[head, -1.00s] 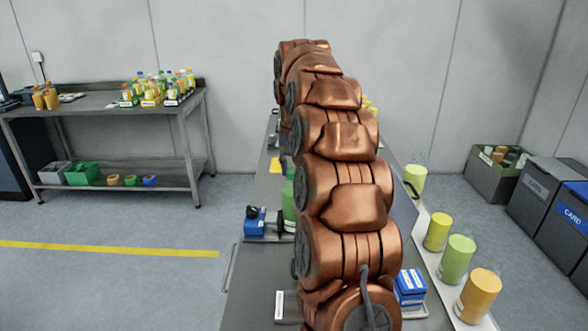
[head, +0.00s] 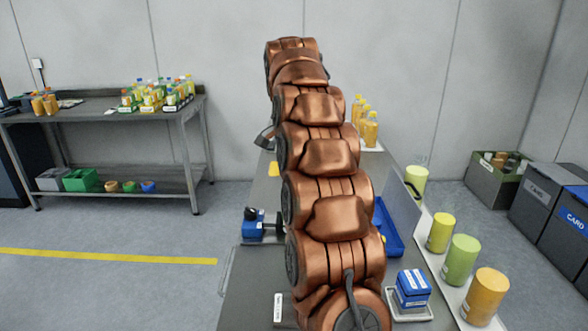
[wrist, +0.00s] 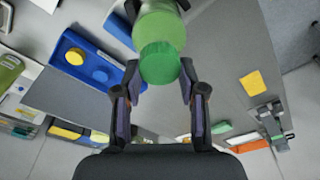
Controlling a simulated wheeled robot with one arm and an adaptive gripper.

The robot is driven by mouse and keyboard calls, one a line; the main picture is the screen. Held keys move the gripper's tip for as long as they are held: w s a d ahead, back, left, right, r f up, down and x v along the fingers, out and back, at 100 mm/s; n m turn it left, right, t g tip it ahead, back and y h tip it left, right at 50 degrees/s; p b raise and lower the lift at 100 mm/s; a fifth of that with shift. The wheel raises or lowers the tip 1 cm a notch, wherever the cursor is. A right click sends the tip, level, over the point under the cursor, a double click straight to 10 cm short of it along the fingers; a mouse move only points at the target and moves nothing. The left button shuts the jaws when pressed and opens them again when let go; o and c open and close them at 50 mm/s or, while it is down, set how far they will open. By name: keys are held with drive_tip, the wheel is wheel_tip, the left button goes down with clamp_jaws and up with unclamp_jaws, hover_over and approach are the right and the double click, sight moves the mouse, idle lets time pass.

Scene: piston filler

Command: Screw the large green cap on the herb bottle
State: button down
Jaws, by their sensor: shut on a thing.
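In the wrist view my gripper (wrist: 160,75) is shut on the large green cap (wrist: 160,63), with a fingertip on each side of it. A paler, see-through green body (wrist: 159,24), which looks like the herb bottle, shows just beyond the cap and in line with it. I cannot tell whether the cap sits on its thread or only touches the neck. Dark parts flank the green body at the top edge. In the head view my copper arm hides the gripper, the cap and the bottle.
A blue tray (wrist: 68,48) with yellow and blue pieces lies left of the bottle. A yellow piece (wrist: 253,83) and a grey device (wrist: 272,122) are at right. Yellow bottles (head: 371,130) stand at the bench's far right, and coloured cylinders (head: 461,261) line its right side.

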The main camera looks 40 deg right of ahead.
drive_tip(key=shift+a, duration=0.1)
drive_tip(key=c, duration=0.6)
unclamp_jaws()
drive_tip(key=shift+w, duration=0.1)
drive_tip(key=shift+r+p, duration=2.65)
drive_tip(key=shift+r, duration=0.85)
